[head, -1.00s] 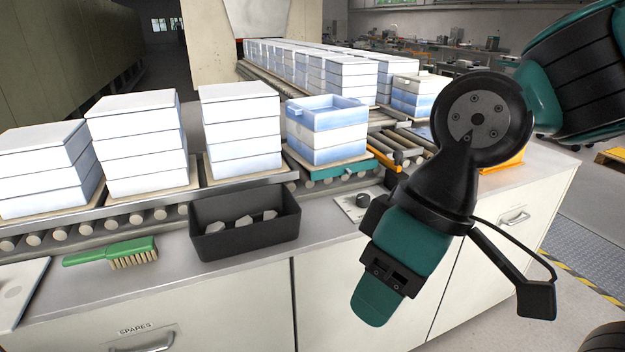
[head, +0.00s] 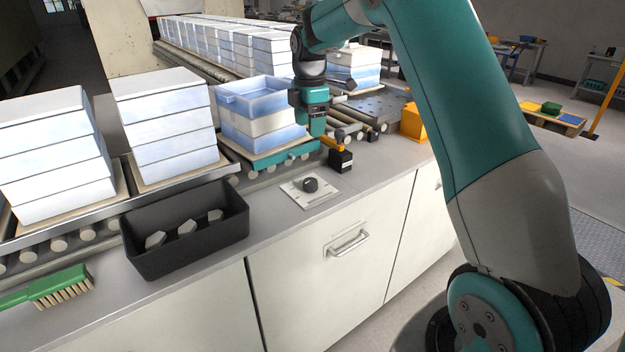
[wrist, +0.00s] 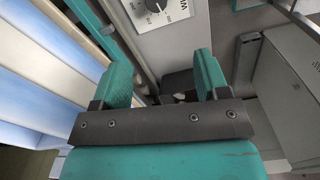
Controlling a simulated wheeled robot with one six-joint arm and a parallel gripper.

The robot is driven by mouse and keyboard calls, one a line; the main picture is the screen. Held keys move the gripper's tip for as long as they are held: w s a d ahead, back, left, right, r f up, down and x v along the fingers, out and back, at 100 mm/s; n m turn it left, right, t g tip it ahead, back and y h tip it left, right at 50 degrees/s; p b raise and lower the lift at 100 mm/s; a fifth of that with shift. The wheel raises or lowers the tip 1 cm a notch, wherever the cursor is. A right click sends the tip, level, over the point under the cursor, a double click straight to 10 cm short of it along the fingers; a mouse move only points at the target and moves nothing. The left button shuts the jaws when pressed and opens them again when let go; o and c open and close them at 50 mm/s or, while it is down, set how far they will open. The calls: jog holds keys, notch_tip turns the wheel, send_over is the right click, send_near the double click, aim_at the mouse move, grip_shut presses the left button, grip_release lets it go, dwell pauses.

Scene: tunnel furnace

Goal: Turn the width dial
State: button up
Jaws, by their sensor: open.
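The width dial (head: 310,185) is a small dark knob on a pale plate (head: 322,197) that lies on the grey counter. In the wrist view the dial (wrist: 157,5) is cut off by the top edge, and its plate (wrist: 172,16) shows printed marks and part of a label. My gripper (head: 317,133) hangs pointing down above the conveyor edge, behind the dial in the head view and clear of it. In the wrist view my gripper (wrist: 161,72) has its two teal fingers wide apart with nothing held between them.
A black box (head: 341,162) with an orange bar stands behind the dial, close below my gripper. Stacked white-blue boxes (head: 262,105) stand on the conveyor beside the arm. A black bin (head: 150,262) with grey pieces sits left.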

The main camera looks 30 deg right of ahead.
aim_at(312, 180)
jog(key=f+p, duration=0.1)
jog(key=f, duration=1.1)
jog(key=d+f+p, duration=0.1)
jog(key=f, duration=0.5)
jog(key=shift+w+p, duration=0.25)
jog(key=shift+p, duration=0.05)
jog(key=shift+c, duration=0.5)
jog(key=shift+r, duration=0.1)
jog(key=c, duration=0.8)
